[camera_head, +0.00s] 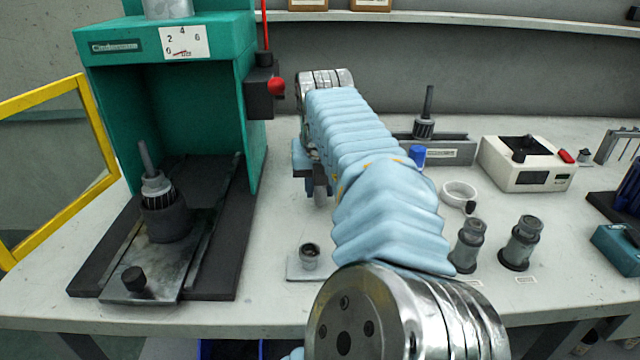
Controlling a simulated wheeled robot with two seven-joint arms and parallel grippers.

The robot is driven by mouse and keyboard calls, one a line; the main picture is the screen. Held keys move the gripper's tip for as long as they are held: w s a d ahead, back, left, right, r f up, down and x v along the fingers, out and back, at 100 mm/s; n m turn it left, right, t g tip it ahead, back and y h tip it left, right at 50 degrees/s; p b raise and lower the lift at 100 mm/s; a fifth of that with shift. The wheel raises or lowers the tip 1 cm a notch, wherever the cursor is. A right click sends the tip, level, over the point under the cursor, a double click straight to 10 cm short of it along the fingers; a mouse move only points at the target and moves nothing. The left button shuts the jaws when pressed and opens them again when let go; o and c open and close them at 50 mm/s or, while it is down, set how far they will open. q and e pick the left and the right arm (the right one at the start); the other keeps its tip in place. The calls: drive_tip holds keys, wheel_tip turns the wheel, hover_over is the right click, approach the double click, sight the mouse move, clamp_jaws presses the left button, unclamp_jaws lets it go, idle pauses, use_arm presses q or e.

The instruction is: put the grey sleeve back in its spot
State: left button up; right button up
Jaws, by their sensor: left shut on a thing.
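My left arm reaches away over the table, and its wrist hides much of the left gripper (312,190). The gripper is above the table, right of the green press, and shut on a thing. A small grey rounded piece (320,187) shows at its jaws; it looks like the grey sleeve, but most of it is hidden. A small plate (300,272) with a grey round socket (309,254) lies on the table nearer to me. Two grey stepped cylinders (468,246) (521,243) stand upright at the right, apart from the gripper. My right gripper is out of view.
The green press (100,75) stands left, with a dark toothed part (163,205) on its bed and a yellow guard frame (98,130) beside it. A white ring (459,194), a white device (527,164) and a grey block (455,153) stand right.

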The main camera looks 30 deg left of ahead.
use_arm(q)
drive_tip(key=shift+f, duration=0.15)
idle(0.5)
drive_tip(key=shift+f+b, duration=0.25)
drive_tip(key=shift+b, duration=0.05)
drive_tip(key=o, duration=1.1)
drive_tip(key=shift+o, duration=0.2)
drive_tip(key=shift+r+p, duration=0.3)
drive_tip(key=shift+r, duration=2.75)
